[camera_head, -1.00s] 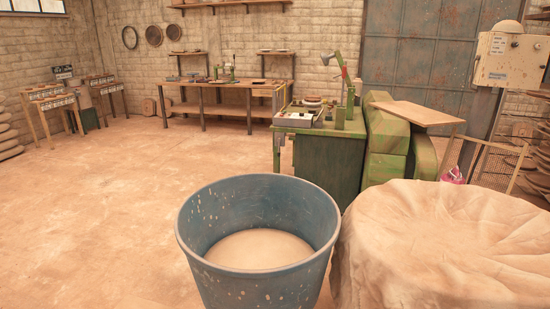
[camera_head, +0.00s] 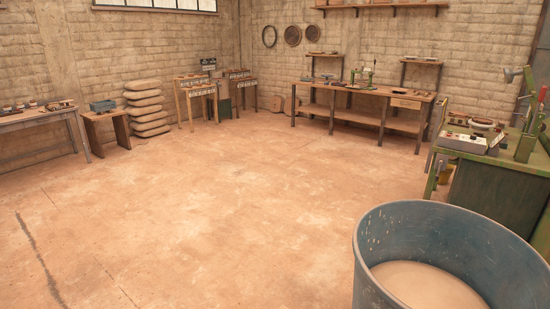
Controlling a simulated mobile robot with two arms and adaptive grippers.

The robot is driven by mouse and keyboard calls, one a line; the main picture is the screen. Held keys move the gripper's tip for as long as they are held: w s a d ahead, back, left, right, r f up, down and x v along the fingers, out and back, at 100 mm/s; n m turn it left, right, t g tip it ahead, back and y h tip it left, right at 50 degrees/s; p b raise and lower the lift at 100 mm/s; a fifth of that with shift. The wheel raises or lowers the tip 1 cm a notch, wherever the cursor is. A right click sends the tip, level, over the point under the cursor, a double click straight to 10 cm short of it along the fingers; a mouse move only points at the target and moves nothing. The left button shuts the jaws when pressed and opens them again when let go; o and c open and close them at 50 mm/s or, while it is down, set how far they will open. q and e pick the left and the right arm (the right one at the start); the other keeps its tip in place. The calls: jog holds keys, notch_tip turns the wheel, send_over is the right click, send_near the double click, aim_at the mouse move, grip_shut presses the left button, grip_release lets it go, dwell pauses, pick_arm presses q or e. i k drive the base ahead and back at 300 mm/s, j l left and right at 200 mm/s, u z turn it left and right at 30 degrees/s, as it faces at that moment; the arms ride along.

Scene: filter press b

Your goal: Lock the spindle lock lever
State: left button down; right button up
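Neither of my grippers is in view. I cannot make out a spindle lock lever from here. A small green press-like device (camera_head: 361,76) stands on the long wooden workbench (camera_head: 345,113) at the back wall, too small to show any lever on it. A green machine stand (camera_head: 497,183) at the right edge carries a light-coloured control box (camera_head: 463,142) and an upright green post (camera_head: 530,118); the picture cuts it off on the right.
A large blue tub (camera_head: 440,225) with pale contents stands at the lower right. Small wooden stands (camera_head: 200,90), stacked sacks (camera_head: 147,110), a low stool-like table (camera_head: 103,118) and a bench (camera_head: 40,117) line the walls at left. The middle floor is clear.

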aim_at(441, 163)
jog(key=i+j+u, duration=1.05)
jog(key=i+u, duration=0.35)
jog(key=i+l+z, duration=0.1)
jog(key=i+z, duration=0.85)
jog(key=i+j+z, duration=0.3)
jog(key=i+z, duration=0.15)
jog(key=i+l+z, duration=0.3)
jog(key=i+z, duration=0.65)
jog(key=i, duration=0.15)
jog(key=i+z, duration=0.5)
jog(key=i+l+z, duration=0.1)
jog(key=i+z, duration=0.2)
jog(key=i, duration=0.2)
jog(key=i+z, duration=0.35)
jog(key=i+j+z, duration=0.15)
jog(key=i+z, duration=0.15)
jog(key=i, duration=0.3)
jog(key=i+j+z, duration=0.35)
jog(key=i+z, duration=0.4)
jog(key=i, duration=0.8)
